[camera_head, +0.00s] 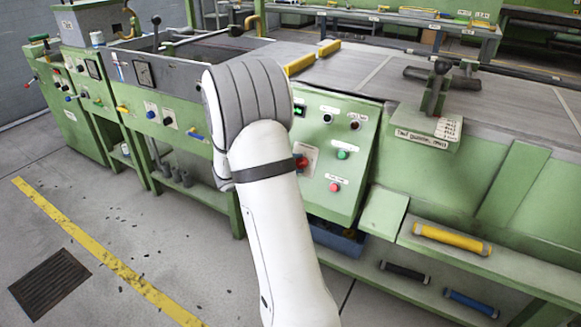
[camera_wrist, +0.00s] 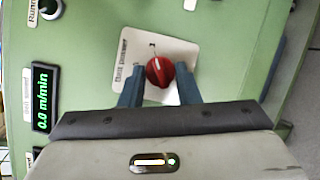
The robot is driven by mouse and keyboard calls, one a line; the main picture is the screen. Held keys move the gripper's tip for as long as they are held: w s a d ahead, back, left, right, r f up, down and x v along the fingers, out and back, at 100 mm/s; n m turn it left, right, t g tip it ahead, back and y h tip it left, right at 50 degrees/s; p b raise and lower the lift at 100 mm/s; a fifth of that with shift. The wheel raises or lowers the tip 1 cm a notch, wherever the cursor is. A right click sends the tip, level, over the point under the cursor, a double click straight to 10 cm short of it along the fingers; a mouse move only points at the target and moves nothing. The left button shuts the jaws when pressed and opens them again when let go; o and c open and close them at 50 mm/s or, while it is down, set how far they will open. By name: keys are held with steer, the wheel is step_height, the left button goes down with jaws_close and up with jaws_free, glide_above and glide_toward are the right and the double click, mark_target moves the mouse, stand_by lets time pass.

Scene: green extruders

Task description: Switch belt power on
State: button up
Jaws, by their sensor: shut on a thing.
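The belt power switch is a red rotary knob (camera_wrist: 159,71) on a white label plate (camera_wrist: 128,50) on the green panel. In the wrist view my gripper (camera_wrist: 160,84) has its two blue-grey fingers on either side of the knob and is shut on it. The knob's lower side is partly hidden near the fingers, and the small marks on the plate are hard to read. In the head view the red knob (camera_head: 301,161) shows at the right edge of my white arm, which hides my gripper there.
The green panel (camera_head: 345,150) also carries red and green buttons. A lit display (camera_wrist: 41,97) beside the knob reads 0.0 m/min. A lever stand (camera_head: 435,95) rises to the right. A shelf with yellow, black and blue rods (camera_head: 452,241) is lower right. Open floor lies left.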

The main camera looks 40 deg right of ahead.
steer(key=o, duration=0.9)
steer(key=shift+s+d+f, duration=0.1)
steer(key=shift+s+f, duration=0.1)
steer(key=shift+o, duration=0.3)
steer(key=shift+r, duration=0.1)
steer(key=shift+w, duration=0.1)
steer(key=p+v, duration=0.1)
steer(key=v, duration=0.7)
steer(key=shift+d+p, duration=0.1)
steer(key=shift+p, duration=0.2)
